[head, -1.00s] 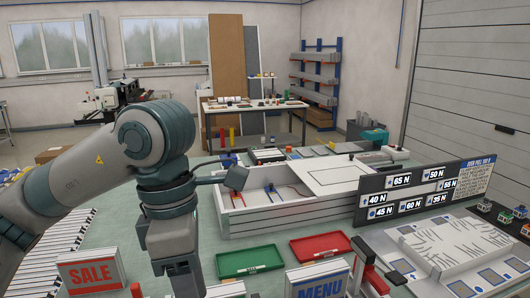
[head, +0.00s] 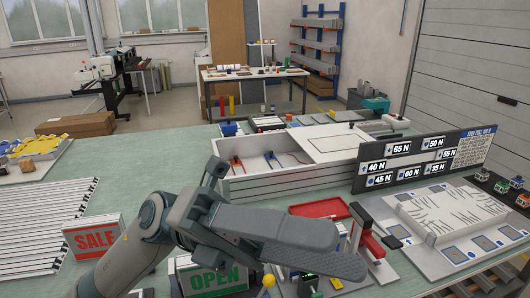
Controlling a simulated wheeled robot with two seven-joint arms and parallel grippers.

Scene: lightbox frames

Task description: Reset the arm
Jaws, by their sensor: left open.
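My left arm comes in from the lower left and its grey wrist (head: 155,222) hangs over the near part of the table. My left gripper (head: 348,252) points to the right, with its two long grey fingers apart and nothing seen between them. It is in front of the white frame box (head: 300,180) and just left of a red-handled tool (head: 368,232). The arm hides part of the green OPEN sign (head: 215,281) and the table behind it. My right gripper is out of view.
A SALE sign (head: 95,238) stands left of my arm, near white slats (head: 45,220). A red tray (head: 320,208) lies behind the fingers. A dark panel with force labels (head: 425,160) and a white lightbox panel (head: 440,212) are at right. Bare green table (head: 150,165) shows at left.

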